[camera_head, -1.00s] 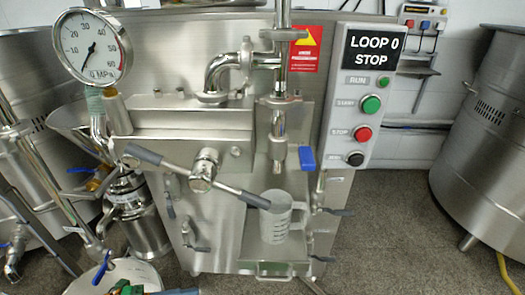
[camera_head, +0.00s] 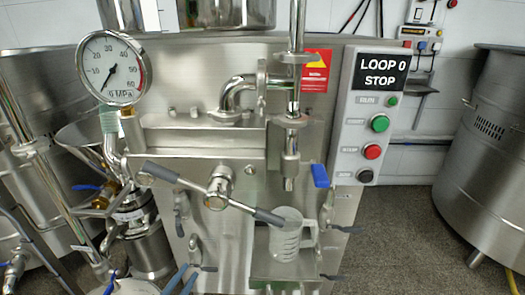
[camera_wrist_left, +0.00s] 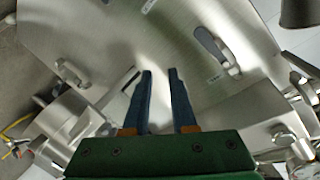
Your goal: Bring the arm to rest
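The colloid mill (camera_head: 215,160) is a steel machine with a pressure gauge (camera_head: 112,68), a crossbar handle (camera_head: 220,188) and a control panel (camera_head: 372,120) reading "LOOP 0 STOP". A clear measuring jug (camera_head: 285,236) stands upright under the outlet pipe on a steel shelf (camera_head: 272,271). My left gripper (camera_head: 184,276) shows only its blue fingertips at the bottom edge, low in front of the machine and left of the jug. In the left wrist view the gripper (camera_wrist_left: 160,72) has its fingers apart, with nothing between them.
A large steel tank (camera_head: 490,150) stands at the right, and another (camera_head: 30,90) at the left. Pipes and a steel funnel (camera_head: 85,135) crowd the left side. Small levers (camera_head: 333,277) stick out near the shelf. Grey floor (camera_head: 400,250) is clear between the machine and the right tank.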

